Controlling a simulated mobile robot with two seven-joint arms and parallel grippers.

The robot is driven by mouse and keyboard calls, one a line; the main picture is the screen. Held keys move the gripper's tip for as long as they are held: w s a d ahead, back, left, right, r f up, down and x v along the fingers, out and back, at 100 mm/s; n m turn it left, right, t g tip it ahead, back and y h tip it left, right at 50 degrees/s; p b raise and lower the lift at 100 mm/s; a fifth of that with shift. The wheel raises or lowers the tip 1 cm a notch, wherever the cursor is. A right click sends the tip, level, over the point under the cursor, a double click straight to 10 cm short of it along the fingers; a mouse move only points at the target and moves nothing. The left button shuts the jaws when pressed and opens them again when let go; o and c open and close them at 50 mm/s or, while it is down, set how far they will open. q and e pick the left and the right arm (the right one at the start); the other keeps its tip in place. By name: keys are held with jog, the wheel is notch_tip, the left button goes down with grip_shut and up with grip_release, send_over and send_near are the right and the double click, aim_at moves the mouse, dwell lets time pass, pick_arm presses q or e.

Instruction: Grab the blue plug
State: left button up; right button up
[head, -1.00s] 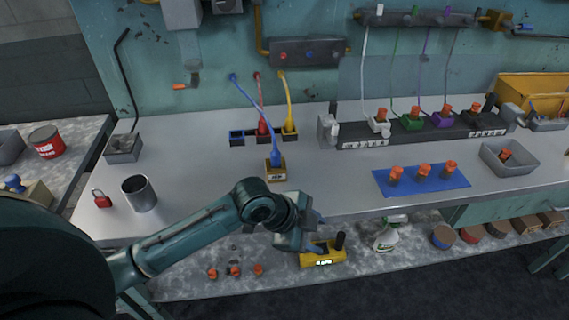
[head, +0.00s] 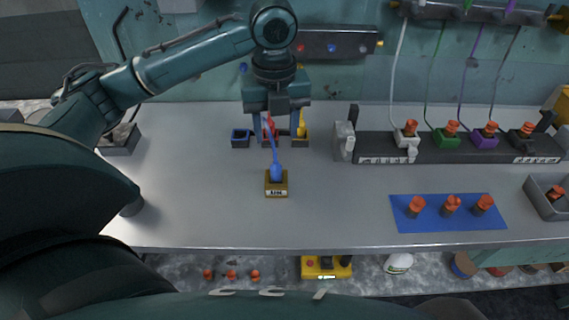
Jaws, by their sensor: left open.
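The blue plug (head: 276,171) stands in a small yellow block with a label (head: 276,190) near the middle of the table. Its blue cable runs up toward the back and passes behind or between my gripper's fingers. My left gripper (head: 279,128) points down, open, above and behind the blue plug in the head view, apart from it. It partly covers the red plug (head: 268,131) and the yellow plug (head: 301,130) in the row of sockets at the back. My right gripper is not in view.
An empty dark blue socket (head: 241,138) is left of the red plug. A dark power strip (head: 450,150) with several plugs stands at the right. A blue mat (head: 450,226) holds three orange-topped pieces. The table (head: 200,205) around the yellow block is clear.

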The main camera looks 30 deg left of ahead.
aim_at(276, 162)
pick_arm(q)
jog(key=f, duration=0.6)
jog(key=shift+s, duration=0.3)
jog(key=shift+w+a+f, duration=0.1)
jog(key=shift+w+f, duration=0.05)
jog(key=shift+f, duration=0.85)
jog(key=shift+w+a+f, duration=0.1)
jog(key=shift+w+f, duration=0.05)
jog(key=shift+f, duration=0.9)
jog(key=shift+w+a+f, duration=0.1)
jog(key=shift+w+f, duration=0.05)
jog(key=shift+f, duration=0.85)
jog(key=shift+c, duration=0.2)
grip_shut()
